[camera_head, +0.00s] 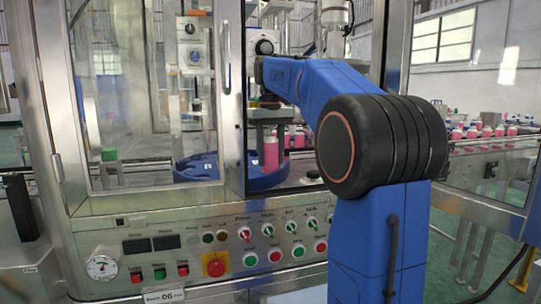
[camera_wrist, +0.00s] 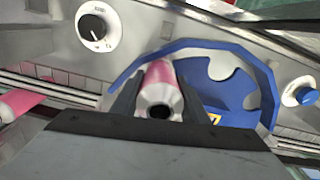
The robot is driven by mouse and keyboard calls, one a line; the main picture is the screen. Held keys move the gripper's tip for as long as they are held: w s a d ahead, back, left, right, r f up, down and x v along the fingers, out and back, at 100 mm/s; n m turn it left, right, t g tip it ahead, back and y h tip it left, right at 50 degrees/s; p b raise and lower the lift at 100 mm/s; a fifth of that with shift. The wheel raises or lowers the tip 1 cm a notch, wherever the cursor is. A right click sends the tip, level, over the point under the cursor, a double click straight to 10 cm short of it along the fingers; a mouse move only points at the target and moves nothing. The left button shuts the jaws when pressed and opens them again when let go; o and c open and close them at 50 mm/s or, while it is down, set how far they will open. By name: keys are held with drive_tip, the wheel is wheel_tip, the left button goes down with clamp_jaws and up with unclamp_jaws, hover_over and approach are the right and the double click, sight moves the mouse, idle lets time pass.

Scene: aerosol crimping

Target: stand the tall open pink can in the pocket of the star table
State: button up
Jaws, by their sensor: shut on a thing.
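The tall pink can (camera_wrist: 158,78) is between the two dark fingers of my gripper (camera_wrist: 155,92), which is shut on it. Its silvery shoulder and dark open mouth face the wrist camera. The blue star table (camera_wrist: 238,92) lies beside and beyond the can, with scalloped pockets and a raised curved blue guide. In the head view the pink can (camera_head: 271,154) appears upright at the blue star table (camera_head: 268,183), below the end of my arm. I cannot tell whether its base touches the table or is fully in a pocket.
The machine's door frame (camera_head: 231,90) and glass stand left of my arm. A control panel (camera_head: 215,250) lies below. Pink cans (camera_head: 490,131) stand on the conveyor at right. Another pink can (camera_wrist: 18,103) shows at the wrist view's left edge, near metal rails.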

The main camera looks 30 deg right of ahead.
drive_tip(key=shift+f, duration=0.1)
drive_tip(key=o, duration=1.1)
wheel_tip(320, 180, up, 12)
idle(0.4)
